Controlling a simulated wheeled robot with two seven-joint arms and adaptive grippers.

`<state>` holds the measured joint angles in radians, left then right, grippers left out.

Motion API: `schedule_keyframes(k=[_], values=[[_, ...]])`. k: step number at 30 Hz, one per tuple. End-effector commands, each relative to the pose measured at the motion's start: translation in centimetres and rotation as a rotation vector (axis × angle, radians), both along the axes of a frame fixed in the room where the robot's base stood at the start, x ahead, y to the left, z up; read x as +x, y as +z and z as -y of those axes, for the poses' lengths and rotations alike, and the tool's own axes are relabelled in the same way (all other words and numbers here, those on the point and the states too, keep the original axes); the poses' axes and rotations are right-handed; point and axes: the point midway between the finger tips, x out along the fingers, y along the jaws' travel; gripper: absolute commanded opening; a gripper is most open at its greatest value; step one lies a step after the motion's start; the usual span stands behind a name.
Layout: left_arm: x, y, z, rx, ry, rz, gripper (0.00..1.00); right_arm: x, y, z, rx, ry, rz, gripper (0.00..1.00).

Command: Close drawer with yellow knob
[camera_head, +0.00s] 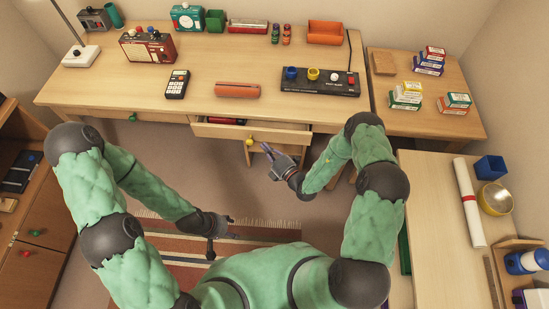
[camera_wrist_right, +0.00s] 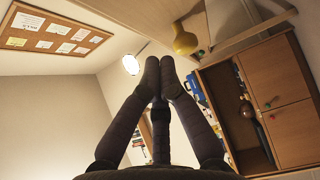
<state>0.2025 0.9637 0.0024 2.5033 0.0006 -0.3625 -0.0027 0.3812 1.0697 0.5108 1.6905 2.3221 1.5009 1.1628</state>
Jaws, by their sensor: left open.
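The drawer (camera_head: 270,135) under the middle of the desk is pulled out part way, with its dark inside showing. Its yellow knob (camera_head: 249,142) sits on the front; in the right wrist view the knob (camera_wrist_right: 185,40) is just beyond and right of the fingertips. My right gripper (camera_head: 265,148) is close to the knob, on its right in the head view. Its fingers (camera_wrist_right: 160,62) meet at the tips and hold nothing. I cannot tell whether they touch the drawer front. My left gripper (camera_head: 234,228) is open and empty, low over the striped rug, away from the drawer.
A drawer with a green knob (camera_head: 132,118) is at the left. A side table (camera_head: 430,120) stands right. Floor before the drawer is clear.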

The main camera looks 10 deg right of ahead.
Motion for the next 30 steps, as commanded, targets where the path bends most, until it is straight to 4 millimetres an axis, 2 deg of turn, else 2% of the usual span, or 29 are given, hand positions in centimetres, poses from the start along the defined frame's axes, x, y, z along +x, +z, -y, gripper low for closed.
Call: schedule_keyframes(k=[3,8,23,30], values=[[0.0,-0.9,0.0,0.0,0.0,0.0,0.54,1.8,-0.1,0.9,-0.002,-0.004,0.004,0.0],[0.0,-1.3,0.0,0.0,0.0,0.0,0.54,3.0,0.0,1.3,-0.002,-0.004,0.003,0.0],[0.0,-1.4,0.0,0.0,0.0,0.0,0.54,3.9,0.1,1.6,-0.001,-0.004,0.004,0.0],[0.0,-2.4,0.0,0.0,0.0,0.0,0.54,8.7,-0.1,3.2,-0.005,-0.005,0.008,0.0]])
